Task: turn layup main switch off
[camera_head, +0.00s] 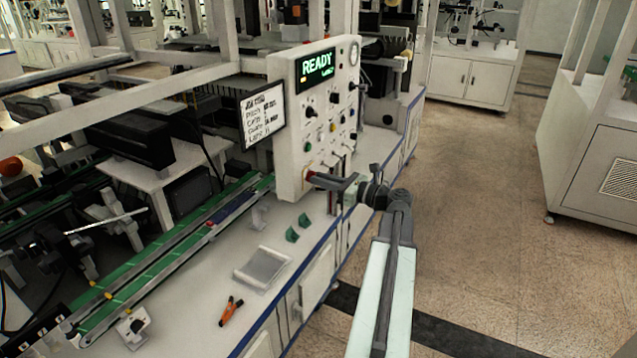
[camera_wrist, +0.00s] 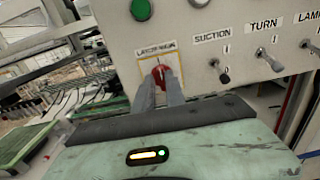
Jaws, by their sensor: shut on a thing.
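The layup main switch is a red rotary knob (camera_wrist: 160,73) on a pale square plate, low on the light control panel (camera_head: 290,150). The label above it looks like "LAYUP MAIN". My gripper (camera_wrist: 160,84) is shut on the red knob, with one grey finger on each side. In the head view my gripper (camera_head: 314,179) reaches the panel's lower part from the right. The fingers partly cover the knob, and I cannot tell its turned position. The panel's display (camera_head: 316,68) reads "READY" in green.
Right of the knob are toggle switches labelled "SUCTION" (camera_wrist: 221,72) and "TURN" (camera_wrist: 270,60). A green button (camera_wrist: 141,9) is above. Orange-handled pliers (camera_head: 231,311) and a tray (camera_head: 262,268) lie on the bench. Open floor is at right.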

